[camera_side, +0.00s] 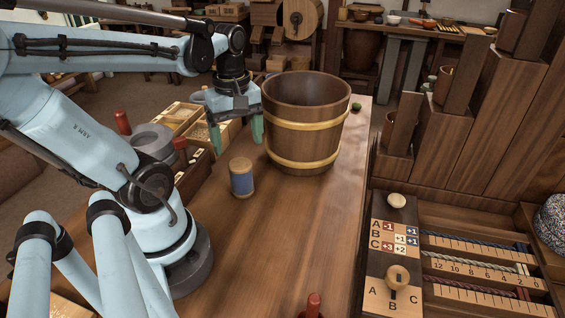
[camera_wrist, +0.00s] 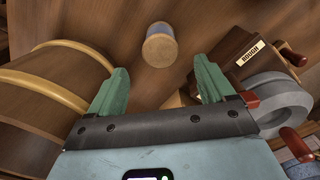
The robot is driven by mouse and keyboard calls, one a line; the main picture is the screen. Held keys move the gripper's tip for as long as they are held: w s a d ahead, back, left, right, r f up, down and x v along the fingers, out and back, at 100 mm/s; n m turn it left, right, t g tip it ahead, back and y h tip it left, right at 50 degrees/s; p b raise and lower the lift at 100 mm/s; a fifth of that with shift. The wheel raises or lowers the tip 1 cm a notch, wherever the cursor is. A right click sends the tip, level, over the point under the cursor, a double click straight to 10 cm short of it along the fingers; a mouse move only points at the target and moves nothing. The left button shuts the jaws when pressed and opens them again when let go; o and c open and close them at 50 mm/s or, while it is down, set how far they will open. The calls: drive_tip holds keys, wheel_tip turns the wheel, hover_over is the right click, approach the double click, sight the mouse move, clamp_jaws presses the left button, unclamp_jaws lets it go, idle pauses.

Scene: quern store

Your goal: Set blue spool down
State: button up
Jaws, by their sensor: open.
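The blue spool (camera_side: 242,180) stands upright on the wooden table (camera_side: 280,235), in front and to the left of the wooden bucket in the side view. It has pale wooden ends and a blue middle. In the wrist view the spool (camera_wrist: 160,46) shows from above, beyond the fingertips and between their lines, apart from both. My gripper (camera_side: 238,125) is open and empty, behind the spool and above the table, left of the bucket. Its two green fingers (camera_wrist: 160,78) are spread wide in the wrist view.
The bucket (camera_side: 304,125) with pale hoops stands close to the right of my gripper. Wooden boxes (camera_side: 180,115) and a grey round stone (camera_side: 152,140) with red handles lie to the left. A red knob (camera_side: 313,305) is at the front edge. The table's middle front is clear.

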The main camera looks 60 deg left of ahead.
drive_tip(key=shift+r, duration=0.25)
drive_tip(key=shift+d+r, duration=0.1)
drive_tip(key=w+d+m+t, duration=0.7)
drive_tip(key=w+d+m, duration=0.2)
drive_tip(key=m, duration=0.9)
drive_tip(key=shift+w+d+r, duration=0.25)
drive_tip(key=shift+d+r, duration=0.1)
drive_tip(key=shift+d, duration=0.85)
